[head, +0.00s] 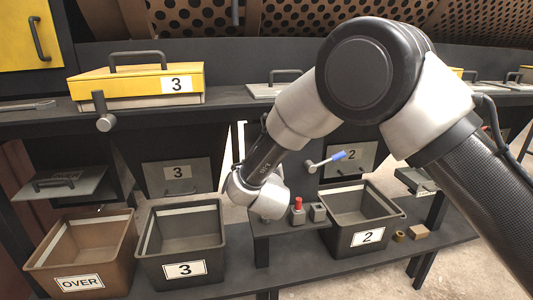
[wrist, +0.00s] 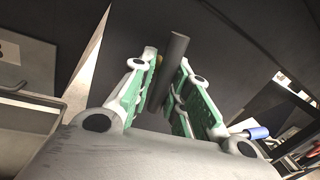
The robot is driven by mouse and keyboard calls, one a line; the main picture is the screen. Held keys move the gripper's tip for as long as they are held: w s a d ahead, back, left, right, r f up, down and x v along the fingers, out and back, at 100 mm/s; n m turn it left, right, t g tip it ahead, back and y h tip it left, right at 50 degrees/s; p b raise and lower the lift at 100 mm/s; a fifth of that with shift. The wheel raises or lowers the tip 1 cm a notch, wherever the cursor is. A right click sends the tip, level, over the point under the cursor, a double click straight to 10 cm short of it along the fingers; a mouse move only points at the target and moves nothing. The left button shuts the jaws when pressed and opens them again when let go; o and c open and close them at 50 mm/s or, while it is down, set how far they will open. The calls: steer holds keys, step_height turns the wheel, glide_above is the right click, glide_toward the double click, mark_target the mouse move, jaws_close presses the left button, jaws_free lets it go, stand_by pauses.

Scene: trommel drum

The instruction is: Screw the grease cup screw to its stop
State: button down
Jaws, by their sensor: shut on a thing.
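In the wrist view my gripper (wrist: 165,82) has its two green-padded fingers on either side of a dark grey bar (wrist: 177,48) and is shut on it. The bar seems to be the handle of the grease cup screw; its far end sticks out beyond the fingertips. The screw's thread and seat are not visible, so I cannot tell how deep it sits. In the head view my wrist is low in front of the dark frame, left of the blue-tipped lever, and its links hide the fingers and the bar.
A lever with a blue tip (head: 340,155) is close to the right of my wrist. A red-topped piece (head: 298,204) and a grey block (head: 318,212) stand on a small shelf below. Bins marked OVER (head: 38,262), 3 (head: 150,268) and 2 (head: 340,238) line the lower shelf.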

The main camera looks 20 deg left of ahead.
steer(key=shift+w+d, duration=0.2)
steer(key=shift+d, duration=0.05)
steer(key=c, duration=1.5)
jaws_free()
steer(key=shift+o, duration=0.2)
steer(key=shift+s, duration=0.1)
steer(key=shift+s, duration=0.2)
steer(key=v, duration=1.1)
steer(key=shift+s, duration=0.25)
steer(key=shift+d, duration=0.15)
